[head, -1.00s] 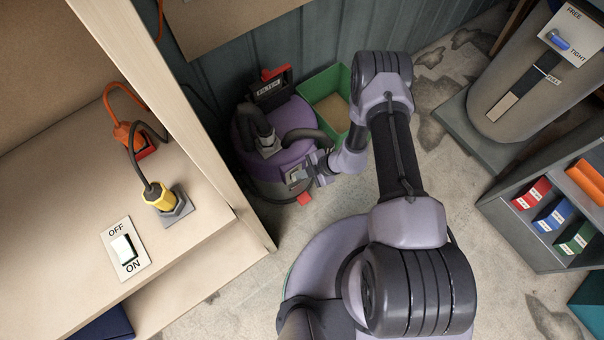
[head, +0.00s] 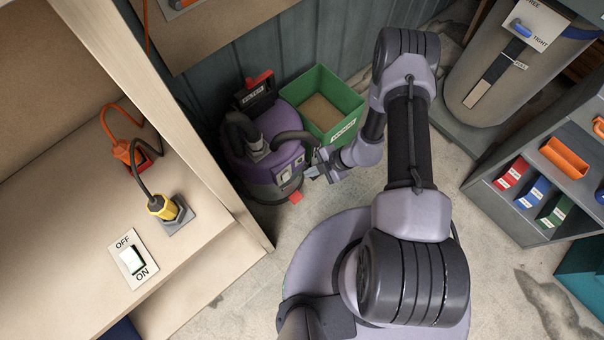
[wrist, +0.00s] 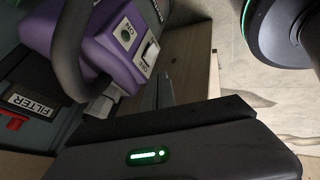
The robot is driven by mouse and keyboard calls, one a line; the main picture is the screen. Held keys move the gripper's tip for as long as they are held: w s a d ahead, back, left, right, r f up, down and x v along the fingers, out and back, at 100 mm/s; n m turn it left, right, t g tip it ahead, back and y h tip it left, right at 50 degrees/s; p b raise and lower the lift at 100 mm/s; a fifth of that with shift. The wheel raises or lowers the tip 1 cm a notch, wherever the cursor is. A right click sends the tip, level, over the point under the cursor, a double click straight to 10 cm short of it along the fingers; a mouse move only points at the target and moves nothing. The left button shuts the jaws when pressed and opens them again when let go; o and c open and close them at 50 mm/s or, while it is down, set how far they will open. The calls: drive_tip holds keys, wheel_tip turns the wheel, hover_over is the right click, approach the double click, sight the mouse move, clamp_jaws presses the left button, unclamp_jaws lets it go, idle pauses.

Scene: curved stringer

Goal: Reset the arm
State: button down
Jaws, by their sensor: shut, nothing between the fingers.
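My gripper (head: 322,168) is at the end of my arm, just right of a purple vacuum machine (head: 266,145) in the head view. The jaws are shut and hold nothing. In the wrist view the dark gripper body (wrist: 180,150) fills the bottom. The purple machine (wrist: 100,40) shows behind it at upper left, with an ON/OFF switch (wrist: 149,55) on its face. I cannot tell whether the fingers touch the machine. My arm stretches up from the base, bends at the elbow and comes back down to the left.
A green bin (head: 341,116) stands behind the gripper. A wooden bench (head: 90,225) with plugs and an OFF/ON switch (head: 131,261) is on the left. A grey shelf (head: 500,205) with coloured boxes and a grey cylinder (head: 482,75) are on the right. Floor (head: 430,165) is bare between.

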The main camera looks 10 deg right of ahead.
drive_tip(key=shift+v, duration=0.85)
drive_tip(key=shift+a, duration=0.1)
drive_tip(key=w+a+r+n, duration=0.1)
drive_tip(key=w+r+n, duration=0.35)
drive_tip(key=r, duration=0.45)
drive_tip(key=w+r+n, duration=0.3)
drive_tip(key=r+n, duration=0.3)
drive_tip(key=r, duration=0.3)
wheel_tip(320, 180, up, 17)
drive_tip(key=s+a+n, duration=0.2)
drive_tip(key=n, duration=1)
drive_tip(key=s+d+r+n+t+h, duration=0.2)
drive_tip(key=s+r+n, duration=0.6)
drive_tip(key=n, duration=0.3)
drive_tip(key=s+d+r+n+t+h, duration=0.2)
drive_tip(key=s+r+n+h, duration=0.1)
drive_tip(key=s+r+n, duration=0.6)
drive_tip(key=shift+s+r+n, duration=0.15)
drive_tip(key=shift+s+n, duration=0.5)
drive_tip(key=shift+n, duration=0.3)
